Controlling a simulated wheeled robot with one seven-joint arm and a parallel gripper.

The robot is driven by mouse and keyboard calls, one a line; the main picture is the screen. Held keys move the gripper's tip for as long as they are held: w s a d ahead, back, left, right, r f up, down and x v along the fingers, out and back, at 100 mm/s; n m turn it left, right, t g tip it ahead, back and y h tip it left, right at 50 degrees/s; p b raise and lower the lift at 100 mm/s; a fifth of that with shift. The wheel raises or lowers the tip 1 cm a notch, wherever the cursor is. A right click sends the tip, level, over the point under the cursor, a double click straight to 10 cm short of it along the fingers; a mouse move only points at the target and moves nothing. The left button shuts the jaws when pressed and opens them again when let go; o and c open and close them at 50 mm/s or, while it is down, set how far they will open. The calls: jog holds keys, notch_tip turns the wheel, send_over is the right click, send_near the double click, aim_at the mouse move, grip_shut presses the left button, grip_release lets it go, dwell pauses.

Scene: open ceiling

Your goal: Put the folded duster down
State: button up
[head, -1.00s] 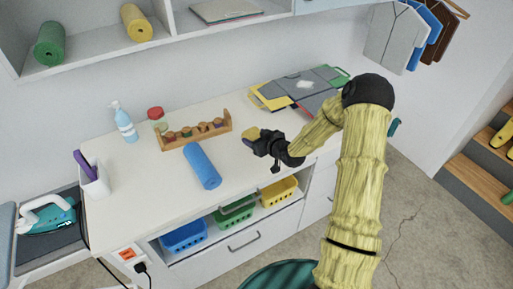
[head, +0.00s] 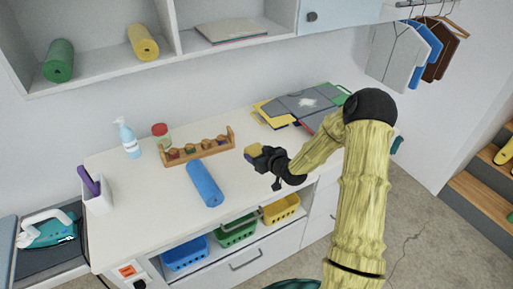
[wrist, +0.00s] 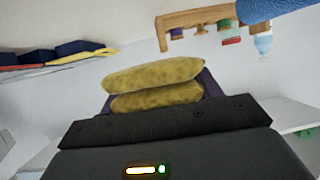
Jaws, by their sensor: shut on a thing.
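The folded duster (head: 254,151) is yellow and small, at the tip of my gripper (head: 258,156) in the head view. My gripper is shut on it and holds it over the white counter (head: 165,222), to the right of the blue roll. In the wrist view the duster (wrist: 155,84) shows as two stacked yellow layers between dark jaws, with a purple edge around it. Whether it touches the counter I cannot tell.
A blue roll (head: 204,184) and a wooden rack (head: 197,147) lie left of my gripper. Folders (head: 312,104) lie at the back right. The counter's front middle is clear.

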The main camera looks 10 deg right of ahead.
jog(key=s+p, duration=0.1)
jog(key=s+m+h+p, duration=0.1)
jog(key=s+p, duration=0.1)
jog(key=s+m+h+p, duration=0.1)
jog(key=s+p, duration=0.1)
jog(key=shift+a+r+t, duration=0.3)
jog(key=shift+a, duration=0.1)
jog(key=s+d+m+h+p, duration=0.2)
jog(key=s+h+p, duration=0.1)
jog(key=s, duration=0.3)
jog(key=shift+s+f+p, duration=0.2)
jog(key=shift+s+p, duration=0.05)
jog(key=shift+p, duration=0.3)
